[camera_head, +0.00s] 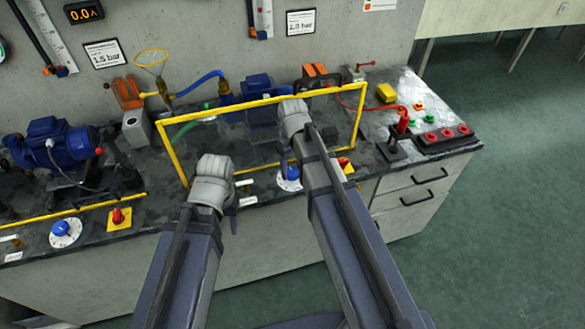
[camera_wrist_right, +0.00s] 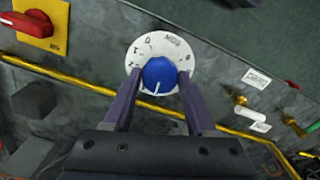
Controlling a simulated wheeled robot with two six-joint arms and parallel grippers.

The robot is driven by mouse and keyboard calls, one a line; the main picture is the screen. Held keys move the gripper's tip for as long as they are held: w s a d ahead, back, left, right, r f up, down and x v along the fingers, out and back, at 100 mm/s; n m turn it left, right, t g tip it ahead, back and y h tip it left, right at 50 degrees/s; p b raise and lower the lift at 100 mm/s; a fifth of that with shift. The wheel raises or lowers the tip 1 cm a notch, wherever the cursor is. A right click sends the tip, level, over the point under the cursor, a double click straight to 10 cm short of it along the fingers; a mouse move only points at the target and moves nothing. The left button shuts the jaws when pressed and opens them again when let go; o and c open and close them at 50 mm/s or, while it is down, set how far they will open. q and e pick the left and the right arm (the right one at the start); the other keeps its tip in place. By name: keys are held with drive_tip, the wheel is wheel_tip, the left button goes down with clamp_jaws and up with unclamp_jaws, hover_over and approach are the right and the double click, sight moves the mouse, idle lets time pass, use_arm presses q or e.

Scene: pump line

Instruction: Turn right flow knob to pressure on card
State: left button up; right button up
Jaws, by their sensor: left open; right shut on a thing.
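The right flow knob (camera_head: 291,173) is blue on a white round dial on the bench's front strip, partly covered by my right arm. In the right wrist view, my right gripper (camera_wrist_right: 160,82) has a finger on each side of the knob (camera_wrist_right: 159,74) and is shut on it. The white mark on the knob points toward the bottom of that view. A card (camera_head: 300,22) on the wall above seems to read 2.0 bar. My left gripper (camera_head: 232,206) is open and empty; its fingers are mostly hidden.
A yellow-framed clear guard (camera_head: 168,153) stands behind the knob. A red switch on a yellow plate (camera_wrist_right: 40,25) is close to the dial. Another blue knob (camera_head: 62,228) and another card (camera_head: 105,53) are at left. A red-button panel (camera_head: 446,134) is at right.

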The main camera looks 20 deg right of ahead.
sight(293, 171)
drive_tip(key=shift+m, duration=0.8)
drive_tip(key=shift+c, duration=0.2)
drive_tip(key=o, duration=1.4)
drive_tip(key=shift+c, duration=0.2)
drive_tip(key=shift+r, duration=0.15)
wheel_tip(293, 171, up, 8)
drive_tip(key=p, duration=0.8)
drive_tip(key=shift+f, duration=0.2)
drive_tip(key=s+a+n+h, duration=0.1)
drive_tip(key=s+a, duration=0.9)
drive_tip(key=s, duration=0.4)
drive_tip(key=shift+s+a, duration=0.15)
drive_tip(key=shift+a, duration=0.1)
